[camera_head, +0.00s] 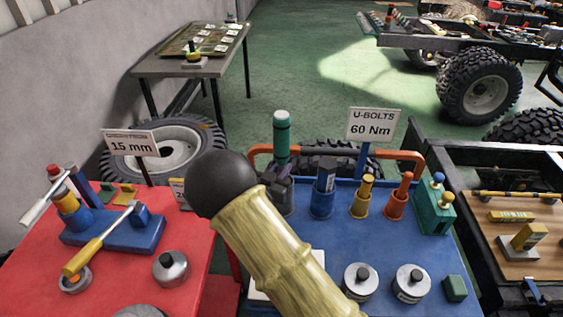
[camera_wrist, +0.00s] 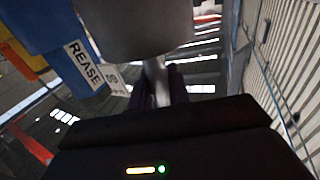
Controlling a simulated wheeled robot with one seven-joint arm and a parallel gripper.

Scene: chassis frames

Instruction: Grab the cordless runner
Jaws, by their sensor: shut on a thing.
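A wide grey rounded body (camera_wrist: 145,28) is just beyond the fingertips. The runner's lower part and its seat are hidden.
A blue cup (camera_head: 323,203), a yellow cup (camera_head: 361,206) and an orange cup (camera_head: 395,208) stand close on the right. An orange rail (camera_head: 262,149) and a U-bolts sign (camera_head: 373,125) are behind. A red bench (camera_head: 202,190) lies left.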

